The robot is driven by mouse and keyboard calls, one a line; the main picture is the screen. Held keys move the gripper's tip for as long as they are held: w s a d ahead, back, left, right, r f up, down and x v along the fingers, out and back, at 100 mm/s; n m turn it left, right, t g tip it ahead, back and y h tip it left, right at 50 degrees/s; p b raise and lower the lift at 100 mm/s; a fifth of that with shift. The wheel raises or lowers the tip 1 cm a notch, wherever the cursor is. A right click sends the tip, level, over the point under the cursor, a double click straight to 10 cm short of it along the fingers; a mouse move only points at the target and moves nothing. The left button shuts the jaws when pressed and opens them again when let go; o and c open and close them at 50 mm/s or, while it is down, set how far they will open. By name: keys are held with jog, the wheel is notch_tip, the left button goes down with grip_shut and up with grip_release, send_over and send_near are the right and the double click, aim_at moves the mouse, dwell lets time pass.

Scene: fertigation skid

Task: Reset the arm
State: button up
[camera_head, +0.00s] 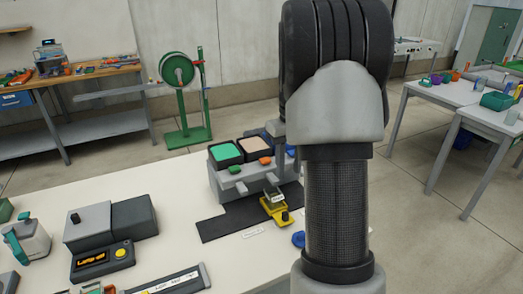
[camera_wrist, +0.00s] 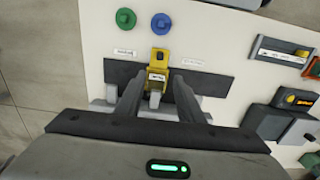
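My arm rises in front of the bench (camera_head: 60,205) in the head view and blocks much of its right part. In the wrist view my gripper (camera_wrist: 157,92) has its two fingers apart, with nothing seen clamped between them. They point toward a small yellow device (camera_wrist: 158,62) with a white label, which shows between and beyond the tips. In the head view the yellow device (camera_head: 274,208) stands on a dark mat (camera_head: 225,224), in front of a grey unit (camera_head: 228,186) with green and beige tops.
A grey box with a lit orange display (camera_head: 92,259) and a jug (camera_head: 30,238) stand at the bench's left. Green (camera_wrist: 125,18) and blue (camera_wrist: 161,22) round knobs lie near the mat. A green hose reel (camera_head: 178,70) and side tables stand beyond, with open floor between.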

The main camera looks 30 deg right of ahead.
jog(key=shift+a+r, duration=0.1)
jog(key=s+a+r+t, duration=0.2)
jog(key=s+a+r, duration=0.45)
jog(key=a, duration=0.25)
jog(key=s+a+r+t, duration=0.2)
jog(key=s+a+r, duration=0.3)
jog(key=s+a, duration=0.25)
jog(key=s+a+f+t, duration=0.1)
jog(key=s+a+t, duration=0.1)
jog(key=s+a, duration=0.4)
notch_tip(320, 180, up, 13)
jog(key=s+p, duration=0.1)
jog(key=p, duration=1.2)
jog(key=shift+s+d+f, duration=0.15)
jog(key=shift+d+f, duration=0.05)
jog(key=shift+d, duration=0.05)
